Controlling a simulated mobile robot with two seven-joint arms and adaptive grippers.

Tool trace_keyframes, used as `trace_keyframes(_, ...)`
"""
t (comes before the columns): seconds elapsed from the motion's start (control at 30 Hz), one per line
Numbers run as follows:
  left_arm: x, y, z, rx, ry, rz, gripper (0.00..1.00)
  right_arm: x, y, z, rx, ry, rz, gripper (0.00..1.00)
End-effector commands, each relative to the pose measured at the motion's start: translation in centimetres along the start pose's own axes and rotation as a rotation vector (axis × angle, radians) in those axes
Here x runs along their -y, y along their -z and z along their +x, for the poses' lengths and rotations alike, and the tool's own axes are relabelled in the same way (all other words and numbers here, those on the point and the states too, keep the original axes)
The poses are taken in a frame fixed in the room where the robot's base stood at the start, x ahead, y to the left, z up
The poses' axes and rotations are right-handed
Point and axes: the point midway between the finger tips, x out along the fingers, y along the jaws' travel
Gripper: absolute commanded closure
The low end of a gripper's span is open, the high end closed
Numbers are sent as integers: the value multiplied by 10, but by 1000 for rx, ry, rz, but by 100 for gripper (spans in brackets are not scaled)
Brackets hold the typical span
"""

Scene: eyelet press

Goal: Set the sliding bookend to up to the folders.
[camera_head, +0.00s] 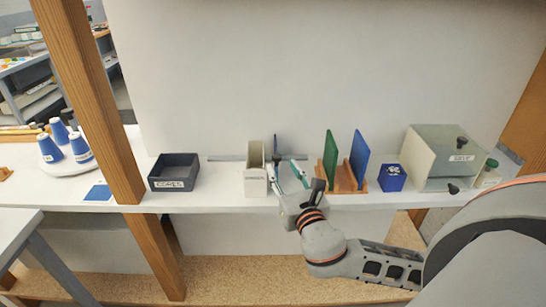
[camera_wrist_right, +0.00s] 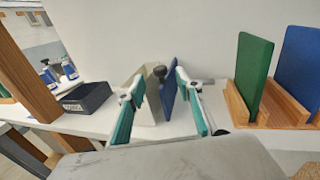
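In the head view, a pale upright holder (camera_head: 255,182) with a front label stands on the shelf. Just right of it is a thin dark blue upright plate (camera_head: 276,145) with a black knob, apparently the sliding bookend; the plate also shows in the wrist view (camera_wrist_right: 169,86). A green board (camera_head: 330,160) and a blue board (camera_head: 359,158), possibly the folders, stand in a wooden rack further right. My right gripper (camera_head: 284,174) is open at the shelf's front. In the wrist view its teal-padded fingers (camera_wrist_right: 158,108) frame the holder and plate; contact cannot be told. My left gripper is out of view.
A grey rail (camera_head: 228,158) lies along the shelf behind the holder. A dark bin (camera_head: 174,173) stands left, with free shelf between. Right of the rack are a blue box (camera_head: 392,178) and a pale cabinet (camera_head: 437,155). A wooden post (camera_head: 92,100) stands at left.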

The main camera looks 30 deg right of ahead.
Motion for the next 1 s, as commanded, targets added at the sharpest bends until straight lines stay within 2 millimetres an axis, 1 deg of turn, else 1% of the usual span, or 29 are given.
trace_keyframes(0.03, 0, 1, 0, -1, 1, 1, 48, 0, -2, 8, 4, 2, -1, 65)
trace_keyframes(0.2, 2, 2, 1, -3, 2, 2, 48, 0, -2, 35, 4, 2, -1, 65)
trace_keyframes(0.4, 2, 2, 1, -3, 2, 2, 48, 0, -1, 58, 2, 1, -1, 65)
trace_keyframes(0.53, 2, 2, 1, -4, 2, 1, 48, 0, 0, 64, 0, 0, -1, 65)
trace_keyframes(0.77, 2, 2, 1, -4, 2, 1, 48, 0, 0, 65, 0, -1, -1, 65)
trace_keyframes(0.8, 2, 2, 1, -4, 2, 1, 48, 0, 0, 65, 0, -1, -1, 67)
trace_keyframes(0.87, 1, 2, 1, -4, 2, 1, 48, 0, 0, 65, 0, 0, -1, 83)
trace_keyframes(0.9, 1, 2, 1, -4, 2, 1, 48, 0, 0, 65, 0, 0, -1, 93)
trace_keyframes(0.93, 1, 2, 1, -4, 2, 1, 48, 0, 0, 65, 0, 0, -1, 100)
trace_keyframes(1.0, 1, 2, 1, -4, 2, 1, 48, 0, 0, 65, 0, 0, -1, 100)
